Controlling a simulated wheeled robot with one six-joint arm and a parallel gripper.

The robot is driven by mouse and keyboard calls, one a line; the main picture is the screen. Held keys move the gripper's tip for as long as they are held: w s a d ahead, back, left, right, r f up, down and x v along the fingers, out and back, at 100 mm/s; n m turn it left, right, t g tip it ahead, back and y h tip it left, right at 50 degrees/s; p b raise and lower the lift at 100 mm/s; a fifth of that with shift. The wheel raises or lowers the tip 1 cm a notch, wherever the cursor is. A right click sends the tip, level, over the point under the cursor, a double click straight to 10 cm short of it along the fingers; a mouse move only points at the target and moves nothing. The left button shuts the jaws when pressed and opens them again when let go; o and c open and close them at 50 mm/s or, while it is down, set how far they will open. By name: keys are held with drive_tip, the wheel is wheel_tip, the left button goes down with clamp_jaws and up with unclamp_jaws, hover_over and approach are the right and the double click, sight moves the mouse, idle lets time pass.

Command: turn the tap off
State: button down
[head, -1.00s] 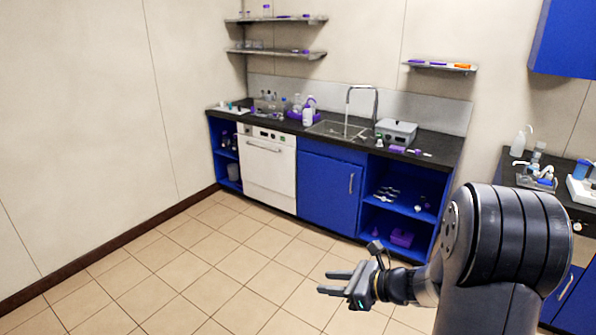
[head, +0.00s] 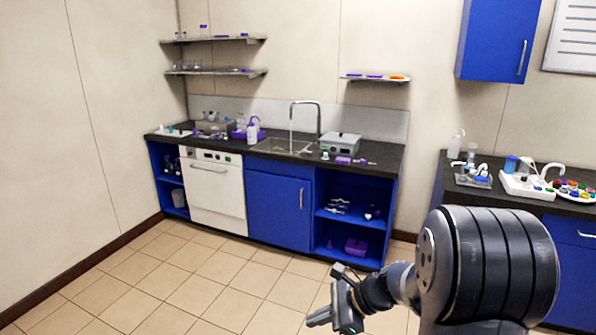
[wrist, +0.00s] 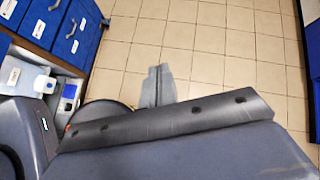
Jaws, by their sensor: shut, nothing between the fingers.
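The tap (head: 319,118) is a tall chrome gooseneck in the head view, standing at the sink (head: 284,146) in the dark counter against the back wall. A thin stream seems to run down from its spout; its lever is too small to make out. My gripper (head: 318,319) is low at the bottom of the head view, in front of the counter and well away from the tap. In the wrist view its fingers (wrist: 157,85) are together and empty above the floor tiles. The tap is not in the wrist view.
A grey box (head: 341,144) stands on the counter right of the sink, with small purple items before it. A white bottle (head: 253,131) stands to the left. A second counter (head: 530,202) with lab items is at the right. The tiled floor (head: 200,285) ahead is clear.

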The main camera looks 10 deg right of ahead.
drive_tip(key=s+d+f+n+g+h+b, duration=0.1)
drive_tip(key=d+f+n+g+h+b, duration=0.1)
drive_tip(key=d+f+n+h+b, duration=0.3)
drive_tip(key=w+d+r+n+t+h+b, duration=0.1)
drive_tip(key=w+d+r+n+h+b, duration=0.1)
drive_tip(key=d+r+n+h, duration=0.3)
drive_tip(key=d+r+h, duration=0.1)
drive_tip(key=d+h, duration=0.1)
drive_tip(key=d, duration=0.1)
drive_tip(key=shift+w+t, duration=0.25)
drive_tip(key=shift+t, duration=0.15)
